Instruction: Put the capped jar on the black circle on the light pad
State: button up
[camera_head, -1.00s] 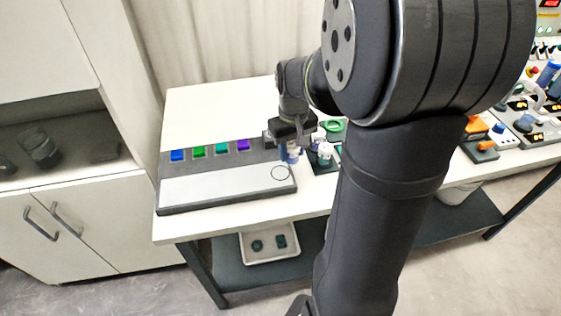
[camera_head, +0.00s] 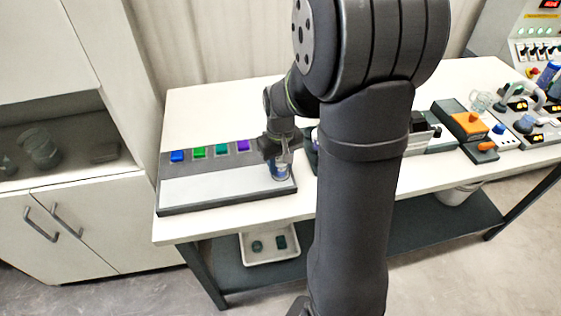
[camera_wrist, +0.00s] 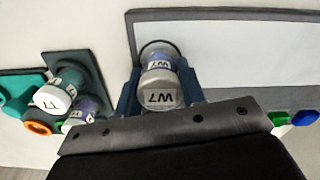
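The capped jar, clear with a pale grey lid and a printed label, is in the head view (camera_head: 279,173) and the wrist view (camera_wrist: 161,88). My gripper (camera_head: 280,155) is shut on it, with one blue finger on each side in the wrist view (camera_wrist: 160,78). The jar is upright at the right end of the light pad (camera_head: 215,188). It covers most of the black circle (camera_wrist: 158,45), whose arc shows around its far side in the wrist view. I cannot tell whether the jar's base touches the pad.
Blue (camera_head: 177,156), green, teal and purple blocks line the pad's back edge. In the wrist view, other capped jars (camera_wrist: 54,96) stand in a dark green holder left of my gripper. My arm hides the middle of the bench. An orange-topped box (camera_head: 467,124) stands right.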

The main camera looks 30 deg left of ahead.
aim_at(280, 158)
jog(key=o, duration=0.4)
jog(key=shift+r, duration=0.15)
notch_tip(280, 158, up, 12)
dwell(0.3)
jog(key=shift+f, duration=4.05)
